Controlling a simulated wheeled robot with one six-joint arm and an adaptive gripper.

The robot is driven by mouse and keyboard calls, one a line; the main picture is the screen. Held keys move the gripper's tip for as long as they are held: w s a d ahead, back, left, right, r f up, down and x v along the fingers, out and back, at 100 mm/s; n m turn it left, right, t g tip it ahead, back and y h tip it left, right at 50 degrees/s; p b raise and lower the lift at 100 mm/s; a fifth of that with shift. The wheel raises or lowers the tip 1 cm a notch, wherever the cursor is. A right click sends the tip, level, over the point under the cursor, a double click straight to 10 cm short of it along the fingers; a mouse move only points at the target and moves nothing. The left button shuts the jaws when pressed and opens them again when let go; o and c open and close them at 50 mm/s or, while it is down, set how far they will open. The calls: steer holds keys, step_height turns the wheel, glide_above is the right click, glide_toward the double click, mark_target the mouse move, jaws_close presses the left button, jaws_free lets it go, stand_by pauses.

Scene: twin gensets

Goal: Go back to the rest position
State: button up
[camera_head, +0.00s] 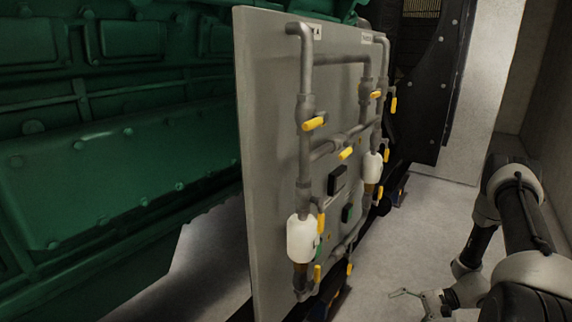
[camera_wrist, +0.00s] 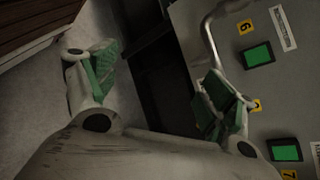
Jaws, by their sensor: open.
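My gripper (camera_head: 418,296) is at the lower right of the head view, at the end of my bent arm. It stands over the floor to the right of the grey panel, apart from it. In the wrist view my gripper (camera_wrist: 158,88) has its two green-padded fingers spread wide. No object shows between them. The right finger overlaps the panel (camera_wrist: 285,95) in the picture; I cannot tell the distance.
The upright grey panel (camera_head: 268,130) carries pipes, yellow-handled valves (camera_head: 314,124) and white bowls (camera_head: 301,238). A green genset (camera_head: 100,190) fills the left. Bare floor (camera_head: 425,215) lies between panel and right wall. Green displays (camera_wrist: 258,55) show in the wrist view.

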steer(key=s+d+r+n+g+h, duration=0.1)
steer(key=s+d+r+n+h, duration=0.15)
steer(key=r, duration=0.75)
steer(key=s+d+r+n+g+h, duration=0.1)
steer(key=s+r+g+h, duration=0.2)
steer(key=r, duration=0.7)
steer(key=s+d+r+n+h, duration=0.2)
steer(key=r+h, duration=0.2)
steer(key=r, duration=0.6)
steer(key=s+a+r+n+t+h, duration=0.2)
steer(key=s+r+t, duration=0.2)
steer(key=r, duration=0.5)
steer(key=s+a+r+n+t+h, duration=0.1)
steer(key=s+r+n+t+h, duration=0.1)
steer(key=r, duration=0.8)
steer(key=s+n+t, duration=0.1)
steer(key=s+t, duration=0.1)
steer(key=shift+s+a, duration=0.3)
steer(key=shift+a, duration=0.05)
steer(key=shift+r+h, duration=0.1)
steer(key=shift+h, duration=0.15)
